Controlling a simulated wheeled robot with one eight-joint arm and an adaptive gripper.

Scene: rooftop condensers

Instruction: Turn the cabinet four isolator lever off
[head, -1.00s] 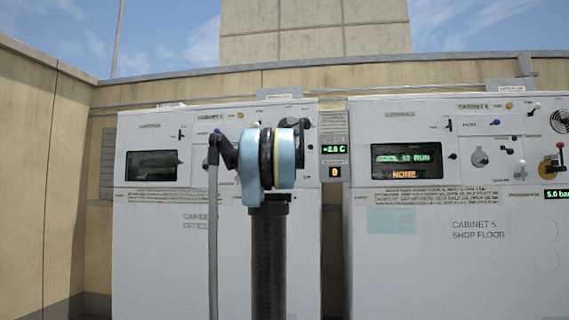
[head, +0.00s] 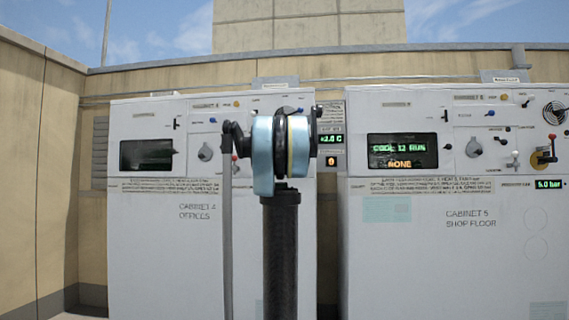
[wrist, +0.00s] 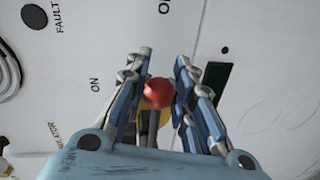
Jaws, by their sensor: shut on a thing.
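The cabinet four isolator lever shows its round red knob (wrist: 158,93) in the wrist view, with a yellow part behind it. My gripper (wrist: 164,57) has its two blue-grey fingers on either side of the knob, shut on it. "ON" is printed to the left of the fingers, and part of another label shows above them. In the head view cabinet 4 (head: 200,255), marked offices, stands at left with a dark display (head: 146,155). My arm stands in front of its right part and hides my gripper and the lever there.
Cabinet 5 (head: 470,265), marked shop floor, stands close on the right with a lit display and its own red-knobbed lever (head: 546,158). A narrow panel with small readouts (head: 331,138) sits between the cabinets. A tan wall (head: 40,170) bounds the left side.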

